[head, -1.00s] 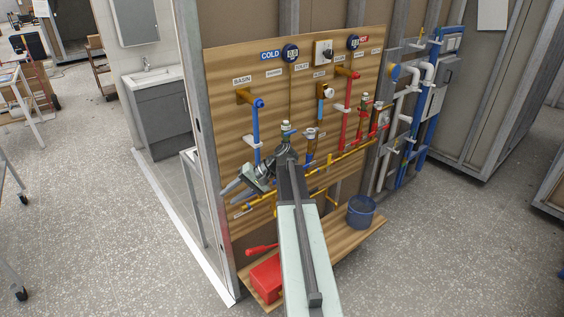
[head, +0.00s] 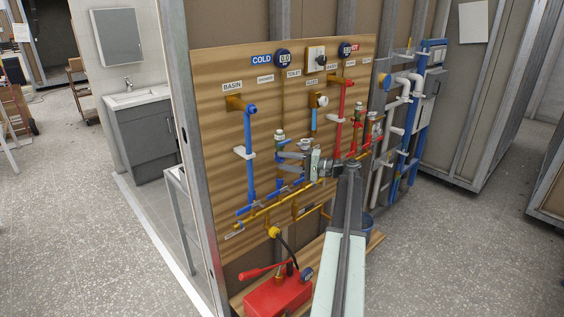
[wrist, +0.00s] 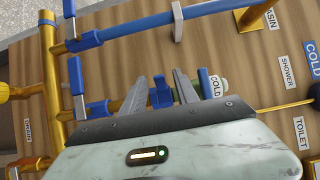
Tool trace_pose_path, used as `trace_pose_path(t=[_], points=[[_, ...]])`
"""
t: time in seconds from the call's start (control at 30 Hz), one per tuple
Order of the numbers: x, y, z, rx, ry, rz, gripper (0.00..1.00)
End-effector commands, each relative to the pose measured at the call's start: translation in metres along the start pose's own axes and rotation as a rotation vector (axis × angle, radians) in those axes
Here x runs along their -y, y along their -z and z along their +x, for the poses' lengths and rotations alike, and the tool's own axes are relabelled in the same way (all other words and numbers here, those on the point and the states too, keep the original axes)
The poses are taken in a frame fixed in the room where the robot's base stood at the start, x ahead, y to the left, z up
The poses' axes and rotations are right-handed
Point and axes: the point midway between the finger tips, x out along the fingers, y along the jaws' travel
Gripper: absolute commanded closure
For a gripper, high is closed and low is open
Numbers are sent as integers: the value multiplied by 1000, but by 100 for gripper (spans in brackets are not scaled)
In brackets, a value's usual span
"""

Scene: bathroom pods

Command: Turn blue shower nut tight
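A small blue nut with a raised lug (wrist: 160,92) shows in the wrist view, on the shower's line of the wooden board. My gripper (wrist: 160,80) has its two grey fingers apart, one on each side of this nut. I cannot tell whether either finger touches it. The nut is too small to make out clearly there.
Blue lever handles (wrist: 74,75) and a yellow manifold pipe (wrist: 52,75) lie left of the fingers in the wrist view. The blue basin pipe (head: 249,160) stands to the left. A red pump box (head: 277,296) sits on the shelf below.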

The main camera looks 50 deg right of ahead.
Motion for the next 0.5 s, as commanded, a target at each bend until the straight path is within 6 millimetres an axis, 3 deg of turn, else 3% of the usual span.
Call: trace_pose_path(t=[0.13, 0.4, 0.5], points=[[0, 0, 14, -1, 0, 0, 64], [0, 0, 17, -1, -1, 0, 64], [0, 0, 17, -1, -1, 0, 89]])
